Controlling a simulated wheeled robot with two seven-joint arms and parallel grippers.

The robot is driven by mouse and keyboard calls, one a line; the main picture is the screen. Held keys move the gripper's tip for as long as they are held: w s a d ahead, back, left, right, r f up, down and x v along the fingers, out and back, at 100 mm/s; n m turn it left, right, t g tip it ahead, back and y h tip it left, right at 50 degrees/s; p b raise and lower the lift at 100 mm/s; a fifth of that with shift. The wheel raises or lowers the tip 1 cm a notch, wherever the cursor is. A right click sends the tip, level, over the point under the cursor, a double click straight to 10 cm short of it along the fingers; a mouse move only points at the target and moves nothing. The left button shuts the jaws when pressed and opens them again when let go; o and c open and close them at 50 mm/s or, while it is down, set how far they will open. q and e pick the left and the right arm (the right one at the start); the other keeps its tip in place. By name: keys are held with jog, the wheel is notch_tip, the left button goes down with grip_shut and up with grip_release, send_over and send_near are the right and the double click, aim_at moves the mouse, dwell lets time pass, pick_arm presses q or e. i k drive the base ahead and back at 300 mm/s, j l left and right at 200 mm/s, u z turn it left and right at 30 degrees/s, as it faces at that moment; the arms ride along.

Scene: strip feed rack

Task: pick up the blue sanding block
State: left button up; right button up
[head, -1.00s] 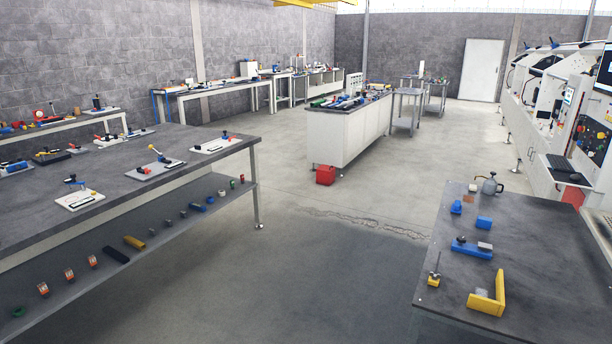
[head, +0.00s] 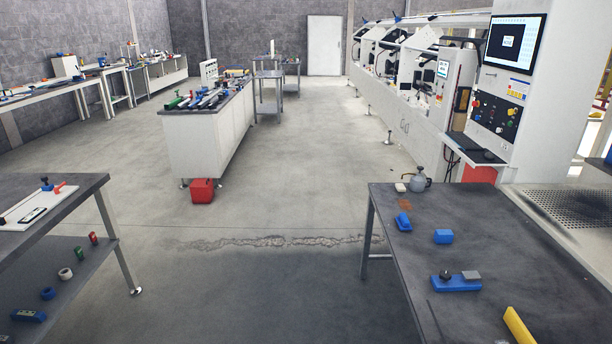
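Several blue things lie on the dark-topped table (head: 400,270) at the right. A plain blue block (head: 443,236) lies near the middle of its top. A smaller blue piece (head: 403,221) with a raised part lies to its left and a little farther back. A longer blue base (head: 455,284) with a dark knob and a grey block on it lies nearer. I cannot tell for certain which of these is the sanding block; the plain block looks likely. Neither of my grippers is in view.
A grey can (head: 420,183) and an orange-brown patch (head: 404,205) are at that table's far end; a yellow piece (head: 518,325) is nearer. A red box (head: 201,190) stands by the central bench. Another workbench (head: 50,205) is at left. The floor between is clear but cracked.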

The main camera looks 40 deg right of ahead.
aim_at(403, 221)
jog(key=i+l+z, duration=0.15)
jog(key=i+z, duration=0.3)
jog(key=i, duration=0.15)
jog(key=i+j+z, duration=0.1)
jog(key=i+z, duration=0.35)
jog(key=i, duration=0.15)
jog(key=i+j+z, duration=0.25)
jog(key=i+z, duration=0.2)
jog(key=i, duration=0.15)
